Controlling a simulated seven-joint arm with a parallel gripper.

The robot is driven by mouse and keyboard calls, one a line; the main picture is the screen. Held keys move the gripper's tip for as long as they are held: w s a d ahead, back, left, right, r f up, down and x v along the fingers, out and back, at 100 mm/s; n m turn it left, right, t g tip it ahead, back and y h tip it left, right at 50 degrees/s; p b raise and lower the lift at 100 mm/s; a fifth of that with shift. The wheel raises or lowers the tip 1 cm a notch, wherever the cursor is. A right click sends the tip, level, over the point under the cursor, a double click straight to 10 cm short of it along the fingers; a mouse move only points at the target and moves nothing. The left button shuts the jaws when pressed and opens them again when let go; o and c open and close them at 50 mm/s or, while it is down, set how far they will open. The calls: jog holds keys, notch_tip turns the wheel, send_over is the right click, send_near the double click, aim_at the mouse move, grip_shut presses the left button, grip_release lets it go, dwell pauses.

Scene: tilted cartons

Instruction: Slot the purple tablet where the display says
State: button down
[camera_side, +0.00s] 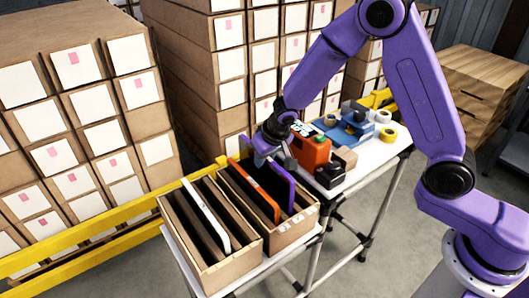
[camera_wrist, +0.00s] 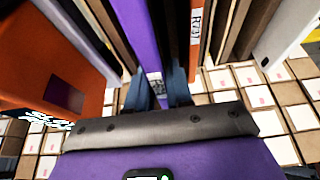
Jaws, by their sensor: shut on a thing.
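My gripper (camera_side: 264,150) is shut on the upper edge of the purple tablet (camera_side: 282,190). The tablet stands nearly upright over the right carton (camera_side: 286,238); its lower end is at the carton's right side, and how deep it sits is hidden. In the wrist view, the purple tablet (camera_wrist: 139,32) runs between my fingers (camera_wrist: 158,92). An orange tablet (camera_side: 255,190) stands in the right carton, left of the purple one; its label reads R737 in the wrist view (camera_wrist: 196,30). No readable display text shows.
The left carton (camera_side: 220,274) has dividers and a white tablet (camera_side: 206,214). An orange device (camera_side: 309,150) and a black object (camera_side: 329,174) stand close right of the tablet. Tape rolls (camera_side: 388,135) and a blue item (camera_side: 345,130) lie farther back on the table. A yellow rail (camera_side: 100,226) runs behind.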

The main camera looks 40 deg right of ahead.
aim_at(265, 175)
jog(key=shift+f, duration=2.95)
jog(key=shift+f, duration=0.35)
jog(key=c, duration=0.9)
grip_release()
jog(key=shift+c, duration=0.2)
jog(key=shift+v, duration=8.7)
jog(key=shift+r, duration=0.1)
notch_tip(265, 175, up, 7)
